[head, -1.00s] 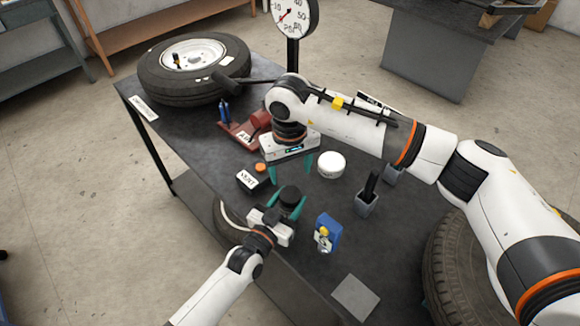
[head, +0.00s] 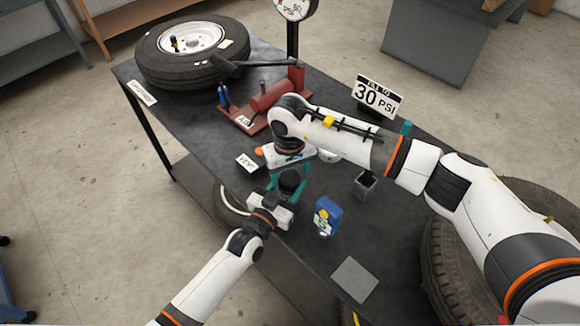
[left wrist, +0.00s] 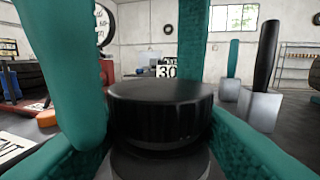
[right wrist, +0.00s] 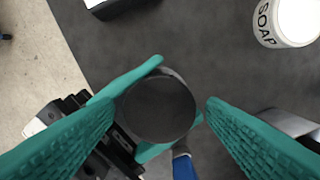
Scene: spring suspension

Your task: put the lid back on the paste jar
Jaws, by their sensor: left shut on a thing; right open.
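The paste jar (left wrist: 160,165) is dark and stands upright, mostly hidden below its lid. A black ribbed lid (left wrist: 160,108) sits level on top of it in the left wrist view; I cannot tell whether it is screwed tight. My left gripper (head: 288,196) is shut around the jar from the near side. My right gripper (head: 287,168) points down from above, open, with its teal fingers apart on either side of the lid. The right wrist view shows the round black top (right wrist: 156,106) between the open right fingers (right wrist: 160,125), with visible gaps.
A white soap tub (right wrist: 288,20) stands close by, mostly behind my right arm in the head view. The front-right table is clear around a grey plate (head: 355,278).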

